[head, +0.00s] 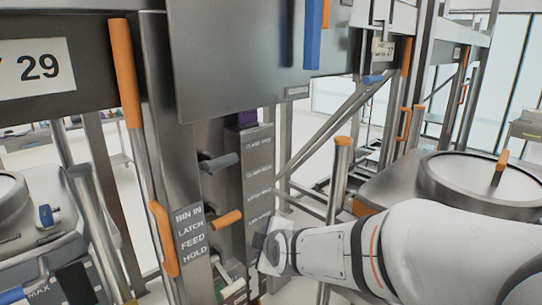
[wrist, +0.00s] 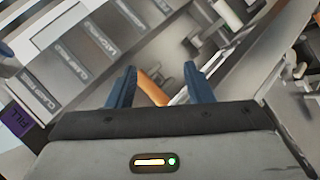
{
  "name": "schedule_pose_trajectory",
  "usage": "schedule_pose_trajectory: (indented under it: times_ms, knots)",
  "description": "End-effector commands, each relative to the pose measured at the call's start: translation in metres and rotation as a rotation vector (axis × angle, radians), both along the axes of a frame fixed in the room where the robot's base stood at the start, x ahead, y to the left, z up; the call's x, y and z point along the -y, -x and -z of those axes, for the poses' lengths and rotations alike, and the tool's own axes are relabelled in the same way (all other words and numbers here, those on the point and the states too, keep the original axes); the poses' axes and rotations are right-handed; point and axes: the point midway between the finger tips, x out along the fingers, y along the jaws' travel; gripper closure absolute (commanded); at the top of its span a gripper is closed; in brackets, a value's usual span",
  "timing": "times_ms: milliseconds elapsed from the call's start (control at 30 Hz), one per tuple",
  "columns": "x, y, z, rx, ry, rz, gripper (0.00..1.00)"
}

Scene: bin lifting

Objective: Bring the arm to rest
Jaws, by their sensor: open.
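My arm (head: 345,250) comes in from the lower right in the head view, and its end is near the foot of the labelled lever panel (head: 258,180). In the wrist view my gripper (wrist: 160,78) is open, with its two blue fingers apart. An orange lever (wrist: 152,88) shows between the fingers in that view; I see no contact with it. In the head view an orange lever (head: 228,219) and a grey lever (head: 220,162) stick out beside the panel, left of my arm's end. The fingers are not clear in the head view.
A post with an orange handle (head: 126,75) and a "BIN IN LATCH FEED HOLD" plate (head: 190,232) stand at left. A large grey metal panel (head: 255,60) hangs above. A round-lidded bin (head: 480,185) is behind my arm at right. Frame posts and diagonal bars crowd the middle.

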Motion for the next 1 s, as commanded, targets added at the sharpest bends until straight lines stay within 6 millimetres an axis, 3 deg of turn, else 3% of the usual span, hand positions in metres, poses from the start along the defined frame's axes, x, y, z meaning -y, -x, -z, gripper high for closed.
schedule_pose_trajectory:
  times_ms: [33, 167, 300, 500, 700, 1000]
  knots:
    - [0.023, 0.012, -0.001, -0.082, -0.065, 0.082, 0.53]
    - [0.071, 0.052, 0.004, -0.311, -0.225, 0.326, 0.53]
    - [0.12, 0.104, 0.01, -0.523, -0.368, 0.645, 0.53]
    - [0.166, 0.172, 0.016, -0.703, -0.499, 1.061, 0.53]
    - [0.181, 0.201, 0.018, -0.757, -0.543, 1.247, 0.53]
    - [0.182, 0.201, 0.018, -0.757, -0.543, 1.25, 0.53]
